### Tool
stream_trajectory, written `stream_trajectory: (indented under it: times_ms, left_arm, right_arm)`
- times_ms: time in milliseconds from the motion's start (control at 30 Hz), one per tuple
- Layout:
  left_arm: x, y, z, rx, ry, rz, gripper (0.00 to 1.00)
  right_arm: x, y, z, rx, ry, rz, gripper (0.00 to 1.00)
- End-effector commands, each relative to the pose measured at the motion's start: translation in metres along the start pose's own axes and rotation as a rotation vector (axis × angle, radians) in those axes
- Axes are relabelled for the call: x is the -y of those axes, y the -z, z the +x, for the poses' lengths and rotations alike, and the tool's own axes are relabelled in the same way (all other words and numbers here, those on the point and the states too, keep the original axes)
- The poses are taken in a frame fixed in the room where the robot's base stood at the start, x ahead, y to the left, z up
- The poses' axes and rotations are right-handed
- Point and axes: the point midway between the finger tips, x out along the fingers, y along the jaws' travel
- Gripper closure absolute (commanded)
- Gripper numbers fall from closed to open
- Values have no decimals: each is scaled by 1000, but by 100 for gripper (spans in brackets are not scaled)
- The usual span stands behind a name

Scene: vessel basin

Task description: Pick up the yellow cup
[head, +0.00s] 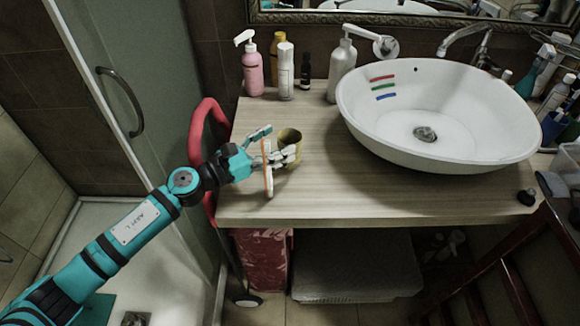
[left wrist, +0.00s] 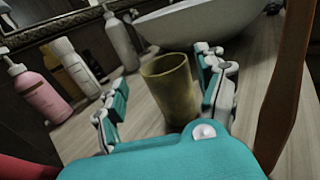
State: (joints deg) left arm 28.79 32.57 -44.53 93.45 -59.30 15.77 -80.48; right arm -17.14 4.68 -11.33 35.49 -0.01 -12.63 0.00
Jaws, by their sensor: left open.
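The yellow cup (head: 290,139) stands upright on the wooden counter, left of the basin. It looks dull yellow-brown, with an open top. In the left wrist view the cup (left wrist: 171,92) is between the two fingers of my left gripper (left wrist: 165,100), with a visible gap on the left side; I cannot tell whether the right finger touches it. In the head view my left gripper (head: 277,147) reaches in from the left at the cup, its fingers open and partly covering it. My right gripper is not in view.
The white basin (head: 430,105) stands right of the cup. A pink pump bottle (head: 252,72), a white bottle (head: 286,72) and other bottles stand behind. An orange-brown upright strip (head: 267,168) is just in front of my gripper. The counter's front middle (head: 380,195) is clear.

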Motion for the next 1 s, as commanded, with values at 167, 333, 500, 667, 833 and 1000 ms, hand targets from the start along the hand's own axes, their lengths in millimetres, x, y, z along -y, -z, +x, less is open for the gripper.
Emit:
stream_trajectory:
  times_ms: [167, 333, 500, 667, 833, 1000]
  left_arm:
    - [0, 3, 10, 3, 0, 0, 27]
    - [1, 1, 28, 2, 1, 0, 27]
    - [5, -2, 54, 3, 1, -2, 27]
    - [5, 1, 72, 2, 0, -1, 27]
    - [4, 2, 76, 0, 0, 0, 27]
    - [5, 2, 75, 0, 0, 0, 33]
  right_arm:
    - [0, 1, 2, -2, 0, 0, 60]
    - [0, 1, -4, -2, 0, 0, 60]
    - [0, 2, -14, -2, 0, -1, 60]
    - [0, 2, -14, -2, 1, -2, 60]
    - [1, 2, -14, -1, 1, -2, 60]
    - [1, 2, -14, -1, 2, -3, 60]
